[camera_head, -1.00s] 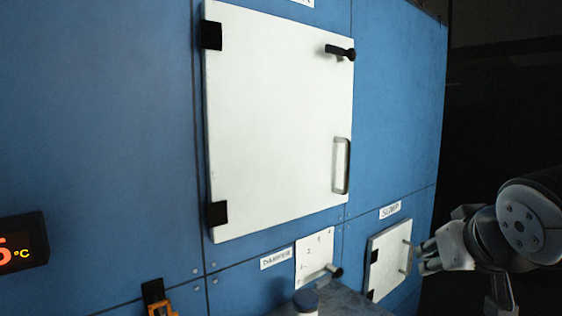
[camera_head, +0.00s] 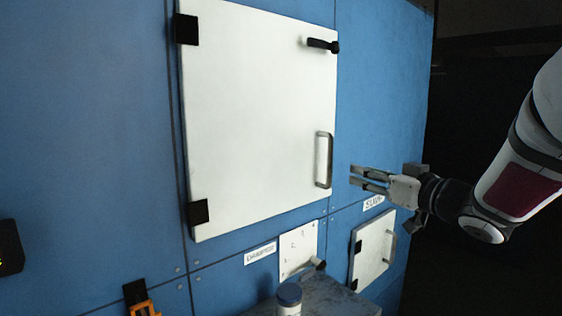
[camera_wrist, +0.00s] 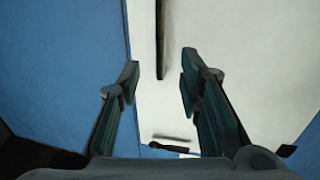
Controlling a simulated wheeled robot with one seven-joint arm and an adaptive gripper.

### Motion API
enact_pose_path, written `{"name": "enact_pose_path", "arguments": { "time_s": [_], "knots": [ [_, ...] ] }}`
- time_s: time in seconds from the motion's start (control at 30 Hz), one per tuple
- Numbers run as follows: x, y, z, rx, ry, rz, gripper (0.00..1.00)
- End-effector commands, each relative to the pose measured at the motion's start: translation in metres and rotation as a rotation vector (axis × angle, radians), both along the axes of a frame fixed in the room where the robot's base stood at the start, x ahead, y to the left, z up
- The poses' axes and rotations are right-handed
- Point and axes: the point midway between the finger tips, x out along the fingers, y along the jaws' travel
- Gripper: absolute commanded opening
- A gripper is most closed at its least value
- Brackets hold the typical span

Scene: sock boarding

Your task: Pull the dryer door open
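The white dryer door (camera_head: 255,125) appears shut against the blue front, with black hinges on its left. Its upright grey D-shaped handle (camera_head: 323,160) is low on the right side. A black latch lever (camera_head: 322,44) lies near the top right corner; the lever also shows in the wrist view (camera_wrist: 170,141). My gripper (camera_head: 352,175) is open and empty, just right of the handle and apart from it, fingers pointing left. In the wrist view, my spread fingers (camera_wrist: 158,68) frame the door face.
Below are a white damper plate (camera_head: 298,248) with a small knob and a small white hatch (camera_head: 372,250). A blue-lidded jar (camera_head: 289,298) stands on a grey ledge (camera_head: 335,301). An orange item (camera_head: 145,308) is at lower left. The area right of the front is dark.

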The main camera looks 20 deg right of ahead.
Motion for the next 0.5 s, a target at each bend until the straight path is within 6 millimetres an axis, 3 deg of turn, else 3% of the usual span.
{"name": "enact_pose_path", "arguments": {
  "time_s": [0.5],
  "knots": [
    [0.090, 0.019, 0.000, -0.001, 0.001, 0.002, 0.33]
  ]
}}
